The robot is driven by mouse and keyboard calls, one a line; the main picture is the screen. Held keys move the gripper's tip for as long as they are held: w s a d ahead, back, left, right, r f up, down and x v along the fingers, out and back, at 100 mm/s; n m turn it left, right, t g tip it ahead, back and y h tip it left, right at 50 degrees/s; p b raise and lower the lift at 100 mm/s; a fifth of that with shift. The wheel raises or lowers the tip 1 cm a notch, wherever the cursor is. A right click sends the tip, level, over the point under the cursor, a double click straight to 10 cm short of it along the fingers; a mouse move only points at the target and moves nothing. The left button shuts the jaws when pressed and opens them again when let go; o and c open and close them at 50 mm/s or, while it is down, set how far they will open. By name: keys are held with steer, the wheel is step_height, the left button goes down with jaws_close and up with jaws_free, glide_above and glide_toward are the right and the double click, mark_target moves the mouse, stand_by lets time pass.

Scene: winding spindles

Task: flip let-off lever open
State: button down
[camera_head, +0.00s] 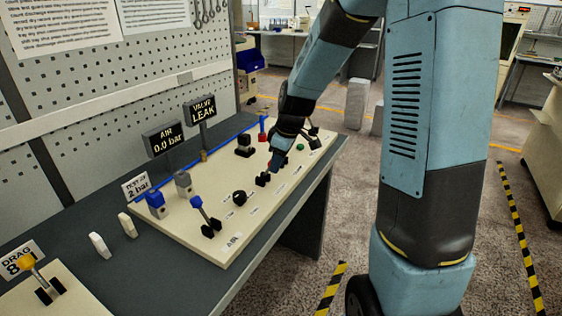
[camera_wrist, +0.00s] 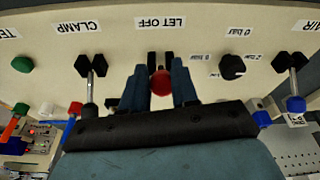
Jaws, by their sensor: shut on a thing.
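The let-off lever has a red knob (camera_wrist: 160,83), seen in the wrist view below the upside-down LET OFF label (camera_wrist: 160,22) on the cream panel. My gripper (camera_wrist: 156,88) has its two blue fingers on either side of the knob and is shut on it. The lever's shaft is mostly hidden behind the knob and fingers. In the head view my gripper (camera_head: 274,166) is low over the panel, and the lever's black base (camera_head: 262,180) shows just beside it. The knob is largely hidden there.
The clamp lever (camera_wrist: 91,66) and the air lever (camera_wrist: 291,63) flank the let-off lever. A black dial (camera_wrist: 232,67) sits between let-off and air. Signs reading AIR 0.0 bar (camera_head: 164,139) and VALVE LEAK (camera_head: 202,110) stand behind. The blue-knobbed air lever (camera_head: 204,214) is near the front.

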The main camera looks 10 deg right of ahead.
steer(key=c, duration=1.1)
jaws_free()
steer(key=shift+s+d+f, duration=0.1)
steer(key=shift+s+f, duration=0.1)
steer(key=shift+s, duration=0.1)
steer(key=shift+c, duration=0.2)
steer(key=shift+o, duration=1.3)
steer(key=shift+w+r, duration=0.1)
steer(key=shift+r, duration=0.1)
steer(key=v, duration=1.3)
steer(key=shift+r, duration=0.25)
steer(key=s+d+r+m+t+h, duration=0.1)
steer(key=s+m, duration=0.4)
steer(key=s, duration=0.6)
steer(key=s+d+r+m+t+h, duration=0.1)
steer(key=s+r+m, duration=0.4)
steer(key=s, duration=0.7)
steer(key=shift+s+d+m+t, duration=0.25)
steer(key=shift+d+m+t, duration=0.35)
steer(key=shift+d+t, duration=0.4)
